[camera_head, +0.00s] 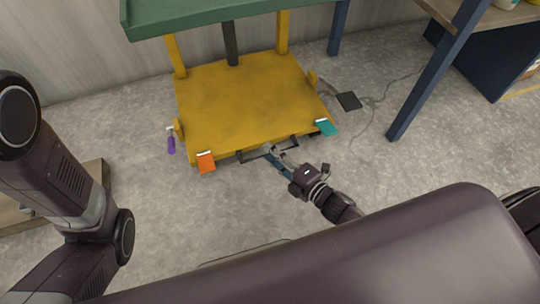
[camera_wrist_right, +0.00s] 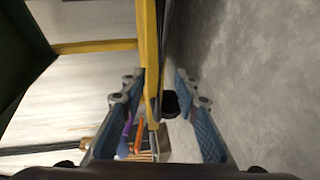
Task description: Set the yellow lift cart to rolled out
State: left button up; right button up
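The yellow lift cart (camera_head: 245,95) stands on the floor, its flat yellow deck partly beneath a green top. A dark bar handle (camera_head: 248,157) runs along the cart's front edge. My right gripper (camera_head: 272,151) is at this bar, near its middle. In the right wrist view, the fingers of the right gripper (camera_wrist_right: 163,118) are apart, and the yellow cart edge (camera_wrist_right: 151,55) shows between and beyond them. I cannot tell whether the fingers touch the bar. My left arm shows at the left of the head view, but its gripper is out of view.
An orange pedal (camera_head: 206,162), a teal pedal (camera_head: 326,127) and a purple piece (camera_head: 171,142) sit around the cart's front. A blue table leg (camera_head: 430,85) stands on the right. A dark flat piece (camera_head: 348,101) lies on the floor.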

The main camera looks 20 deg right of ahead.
jog(key=shift+w+a+f, duration=0.1)
jog(key=shift+w+a, duration=0.05)
jog(key=shift+w, duration=0.2)
grip_shut()
